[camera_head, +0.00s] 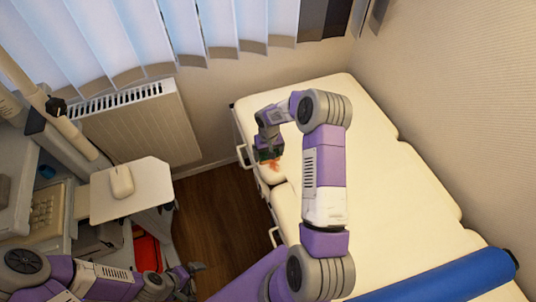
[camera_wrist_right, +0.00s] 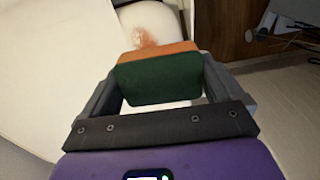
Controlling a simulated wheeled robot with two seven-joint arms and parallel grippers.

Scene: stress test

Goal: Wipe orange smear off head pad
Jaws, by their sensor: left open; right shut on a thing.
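The cream head pad (camera_head: 268,176) is at the left edge of the couch in the head view. An orange smear (camera_head: 276,164) shows on it, and the smear (camera_wrist_right: 152,24) also shows at the top of the right wrist view. My right gripper (camera_head: 267,150) is shut on a sponge, green on one side and orange on the other (camera_wrist_right: 158,78). The sponge is right beside the smear; I cannot tell whether it touches the pad. My left gripper (camera_head: 192,271) is open and empty, low at the left, away from the couch.
The long cream couch (camera_head: 395,200) fills the right side, with a blue roll (camera_head: 450,275) across its near end. A radiator (camera_head: 135,120) is on the back wall. A desk shelf (camera_head: 150,195) with a mouse (camera_head: 121,181) stands left. Wooden floor (camera_head: 215,215) lies between.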

